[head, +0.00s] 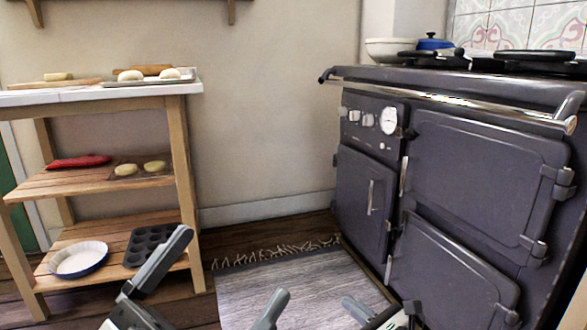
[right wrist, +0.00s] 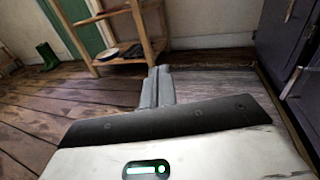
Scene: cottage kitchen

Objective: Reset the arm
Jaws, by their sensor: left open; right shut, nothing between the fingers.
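My left gripper (head: 232,264) is in the lower middle of the head view. Its two grey fingers are spread wide with nothing between them. My right gripper (head: 351,304) is to the right of it at the bottom edge, only partly in view. In the right wrist view the right gripper (right wrist: 160,72) has its two fingers together, with nothing held. Both grippers are apart from the furniture as far as I can see.
A dark range cooker (head: 478,175) stands at the right, with pans on top. A wooden shelf unit (head: 180,150) with bread, a red cloth, a pie dish (head: 78,260) and a muffin tin (head: 150,243) stands at the left. A grey rug (head: 300,285) lies between them.

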